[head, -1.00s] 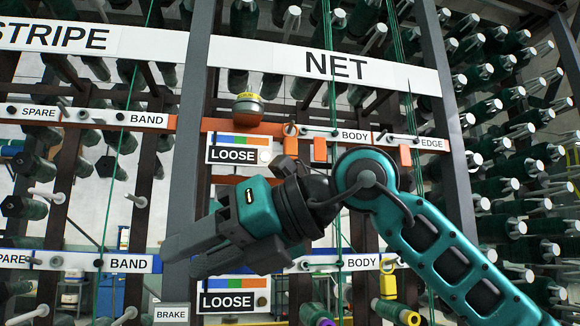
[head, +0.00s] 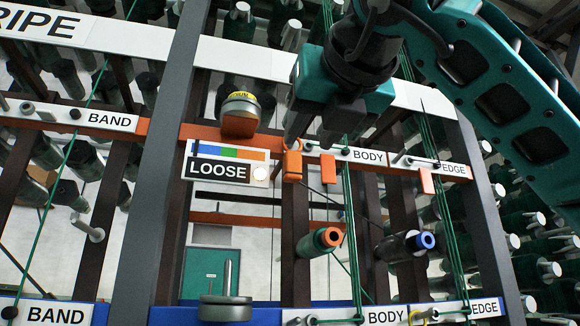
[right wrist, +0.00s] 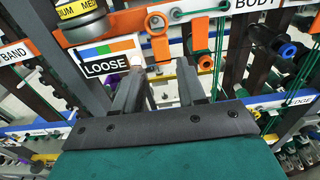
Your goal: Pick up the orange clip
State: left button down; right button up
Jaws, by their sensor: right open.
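An orange clip (head: 292,163) hangs on the orange rail beside the BODY label. Two more orange tabs sit on that rail, one (head: 328,172) just right of it and one (head: 426,180) by the EDGE label. My right gripper (head: 305,140) points down just above and in front of the first clip, which its fingers partly overlap in the head view. In the right wrist view the gripper (right wrist: 160,75) is open and empty, with an orange clip (right wrist: 156,24) beyond its fingertips. I cannot tell the exact gap. My left gripper is not in view.
The LOOSE sign (head: 222,168) and a yellow-banded round weight (head: 240,112) are left of the clip. Green threads (head: 350,220) run down close to its right. Spools with an orange end (head: 325,240) and a blue end (head: 410,243) jut out below.

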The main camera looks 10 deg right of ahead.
aim_at(295, 158)
jog(key=w, duration=0.4)
jog(key=shift+w+a+f, duration=0.15)
jog(key=shift+w+a, duration=0.05)
jog(key=w+p, duration=0.1)
jog(key=w, duration=0.3)
jog(key=shift+w, duration=0.2)
jog(key=shift+w+a, duration=0.1)
jog(key=shift+w, duration=0.3)
jog(key=c, duration=0.7)
